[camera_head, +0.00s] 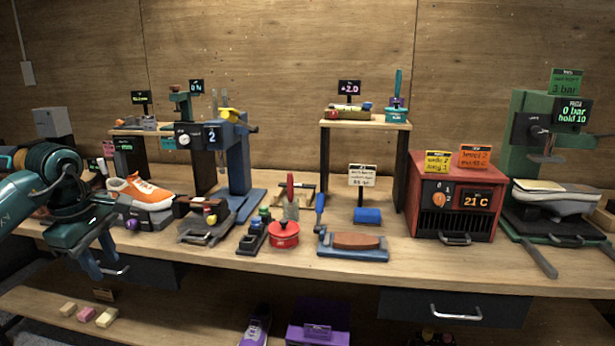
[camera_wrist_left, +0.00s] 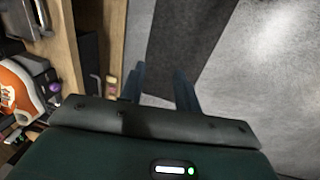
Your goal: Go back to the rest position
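My left gripper (camera_head: 100,262) hangs at the left end of the workbench (camera_head: 300,262), in front of its front edge and pointing down. In the left wrist view its two blue-grey fingers (camera_wrist_left: 160,90) stand apart with only floor between them, so it is open and empty. An orange and white sneaker (camera_head: 146,192) sits on a grey stand just right of the left arm; it also shows at the left of the left wrist view (camera_wrist_left: 14,95). My right gripper is in neither view.
A drawer with a handle (camera_head: 457,314) is in the bench front. Below, a lower shelf (camera_head: 170,318) holds several small blocks and a purple shoe (camera_head: 256,328). A red heater box (camera_head: 458,200) and green press (camera_head: 528,130) stand at right. Open floor (camera_wrist_left: 255,75) lies beyond the gripper.

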